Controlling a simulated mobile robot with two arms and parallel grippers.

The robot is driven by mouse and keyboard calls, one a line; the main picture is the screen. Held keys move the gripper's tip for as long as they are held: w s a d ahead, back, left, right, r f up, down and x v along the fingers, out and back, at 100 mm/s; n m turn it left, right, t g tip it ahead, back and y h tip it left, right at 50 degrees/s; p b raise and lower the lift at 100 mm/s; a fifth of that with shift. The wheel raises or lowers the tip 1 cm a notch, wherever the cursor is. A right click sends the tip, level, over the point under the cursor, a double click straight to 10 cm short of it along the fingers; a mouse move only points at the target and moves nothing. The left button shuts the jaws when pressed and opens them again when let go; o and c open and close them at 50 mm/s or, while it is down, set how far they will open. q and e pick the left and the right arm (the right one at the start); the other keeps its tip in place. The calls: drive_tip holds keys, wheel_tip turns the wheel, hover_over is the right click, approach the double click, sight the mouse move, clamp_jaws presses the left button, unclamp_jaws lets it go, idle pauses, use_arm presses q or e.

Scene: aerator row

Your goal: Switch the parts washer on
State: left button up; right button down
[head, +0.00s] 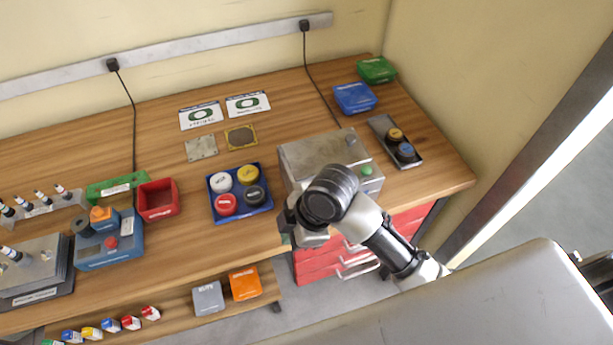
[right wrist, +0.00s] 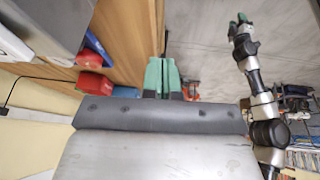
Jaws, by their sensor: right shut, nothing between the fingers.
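A grey metal box (head: 315,155) with a green button (head: 366,170) on its right side stands near the table's front edge in the head view. It looks like the parts washer, but I can read no label on it. My right arm hides part of its front. My right gripper (head: 286,238) is shut and empty, at the table's front edge just left of and below the box. Its green fingertips touch each other in the right wrist view (right wrist: 161,76). What looks like my left gripper (right wrist: 240,22) is small at the upper right there; its jaws are unclear.
A blue tray (head: 233,214) of coloured round jars lies left of the box. A blue device (head: 108,250) with a red button stands at left. Red drawers (head: 318,268) are below the tabletop.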

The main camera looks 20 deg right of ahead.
drive_tip(key=w+d+r+n+g+h, duration=0.2)
drive_tip(key=w+r+n, duration=0.4)
drive_tip(key=r+n, duration=0.3)
drive_tip(key=w+d+r+n+g+h, duration=0.2)
drive_tip(key=w+d+r+n, duration=0.2)
drive_tip(key=r+n, duration=0.5)
drive_tip(key=shift+w+n+g+h, duration=0.4)
drive_tip(key=shift+w+n, duration=0.1)
drive_tip(key=shift+w, duration=0.35)
drive_tip(key=shift+d+r+p, duration=0.2)
drive_tip(key=shift+d+p, duration=0.5)
drive_tip(key=shift+d, duration=0.1)
